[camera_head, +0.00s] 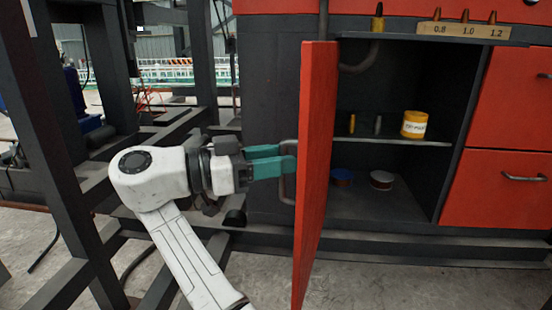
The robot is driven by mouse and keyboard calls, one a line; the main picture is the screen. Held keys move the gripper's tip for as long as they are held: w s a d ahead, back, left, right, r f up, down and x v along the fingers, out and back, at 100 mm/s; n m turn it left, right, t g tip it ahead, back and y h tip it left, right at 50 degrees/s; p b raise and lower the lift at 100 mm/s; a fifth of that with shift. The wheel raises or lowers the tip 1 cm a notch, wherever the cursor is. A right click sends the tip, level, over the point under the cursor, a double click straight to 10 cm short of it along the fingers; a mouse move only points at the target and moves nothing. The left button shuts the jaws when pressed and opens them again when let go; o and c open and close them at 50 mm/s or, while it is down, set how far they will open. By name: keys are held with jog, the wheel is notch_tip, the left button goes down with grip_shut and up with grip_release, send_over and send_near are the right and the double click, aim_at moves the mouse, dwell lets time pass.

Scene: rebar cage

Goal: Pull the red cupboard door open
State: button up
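The red cupboard door (316,165) stands wide open, swung out toward me and seen nearly edge-on. Its grey bar handle (287,185) is on the door's left face. My gripper (284,157) reaches in from the left with two teal fingers at the upper part of the handle. The nearer finger covers part of the bar and the farther one ends by it. I cannot tell whether they press on it. The dark cupboard interior (400,80) is exposed to the right of the door.
A yellow can (414,125) and small items stand on the cupboard shelf, with two short cans (382,180) below. Red drawers (500,190) flank it on the right. Dark metal frame bars (75,150) stand close to my arm on the left. Concrete floor (430,280) is clear in front.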

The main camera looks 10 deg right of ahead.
jog(key=shift+a, duration=0.15)
jog(key=s+a, duration=0.1)
jog(key=a, duration=0.9)
jog(key=shift+s+a, duration=0.25)
jog(key=shift+s, duration=0.1)
